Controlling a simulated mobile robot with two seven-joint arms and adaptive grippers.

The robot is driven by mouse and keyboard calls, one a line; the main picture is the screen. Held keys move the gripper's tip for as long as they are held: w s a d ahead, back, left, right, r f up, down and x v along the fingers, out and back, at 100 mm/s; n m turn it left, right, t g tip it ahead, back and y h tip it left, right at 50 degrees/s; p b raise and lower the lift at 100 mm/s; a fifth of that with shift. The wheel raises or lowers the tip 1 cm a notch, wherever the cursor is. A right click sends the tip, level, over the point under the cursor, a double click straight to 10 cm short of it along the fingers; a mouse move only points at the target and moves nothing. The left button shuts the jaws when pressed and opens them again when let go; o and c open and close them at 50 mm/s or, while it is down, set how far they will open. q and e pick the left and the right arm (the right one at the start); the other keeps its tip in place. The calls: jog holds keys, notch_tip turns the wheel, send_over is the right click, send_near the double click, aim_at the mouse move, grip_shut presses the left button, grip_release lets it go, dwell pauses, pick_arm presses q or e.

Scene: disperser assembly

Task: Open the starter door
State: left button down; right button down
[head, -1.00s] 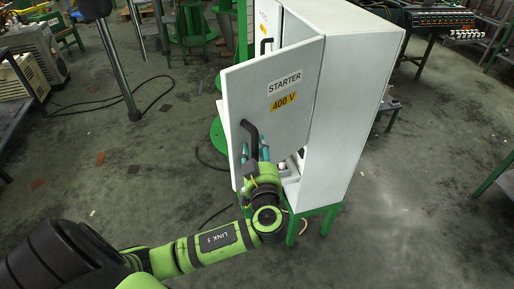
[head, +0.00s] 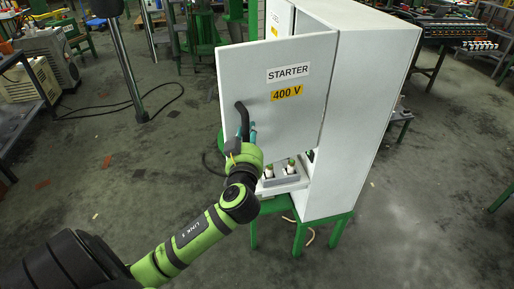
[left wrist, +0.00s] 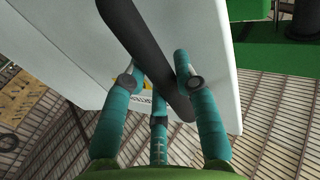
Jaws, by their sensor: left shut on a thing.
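The starter door (head: 296,108) is a white panel with a "STARTER" label and a yellow "400 V" label in the head view. It stands ajar, swung out from the white cabinet (head: 362,115), with its hinge side at the right. A black handle (head: 241,116) is on its left part; the handle also shows in the left wrist view (left wrist: 146,50). My left gripper (head: 247,134) is shut on the handle. In the left wrist view its teal fingers (left wrist: 160,88) sit on both sides of the handle. My right gripper is not in view.
Inside the cabinet's lower part, white-and-green components (head: 291,168) show below the door. The cabinet stands on a green stand (head: 300,232). A bench with devices (head: 455,38) is at the back right. The floor at the left is mostly clear, with a black cable (head: 125,106).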

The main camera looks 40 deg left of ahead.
pick_arm(q)
jog(key=shift+w+a, duration=0.1)
jog(key=shift+a, duration=0.2)
jog(key=c, duration=1.2)
grip_release()
jog(key=v, duration=1.2)
jog(key=shift+f, duration=0.1)
